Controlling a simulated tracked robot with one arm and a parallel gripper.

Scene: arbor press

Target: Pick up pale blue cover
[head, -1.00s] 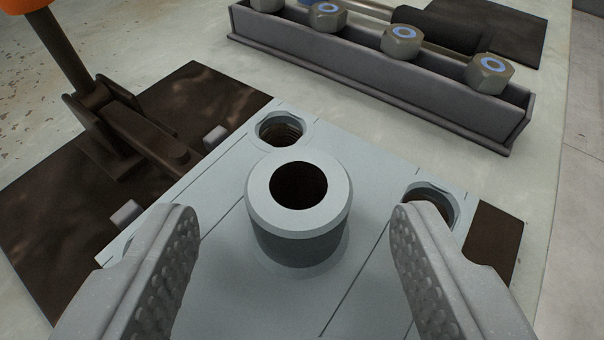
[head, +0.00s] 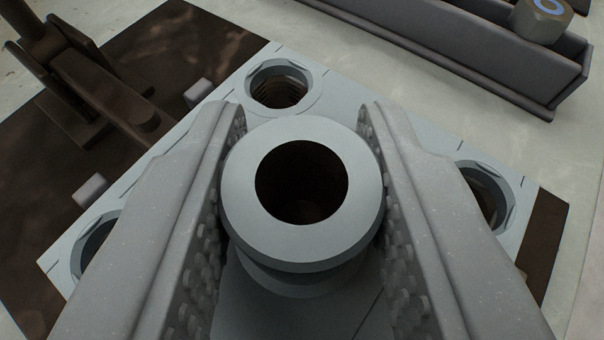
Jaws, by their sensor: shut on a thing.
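The pale blue cover (head: 265,106) is a flat plate with round threaded holes near its corners and a raised hollow boss (head: 240,196) in the middle. It lies on a dark brown surface. My gripper (head: 303,150) is over the cover, with one jaw on each side of the boss. The jaws are shut on the boss, their studded pads against its sides. The jaws hide much of the plate's near part and parts of its left and right sides.
A grey tray (head: 470,60) stands beyond the cover at the upper right, with a hex nut (head: 543,18) on it. A dark lever clamp (head: 105,95) is at the upper left. Two small pale blocks (head: 198,93) sit by the cover's left edge. Pale table lies between cover and tray.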

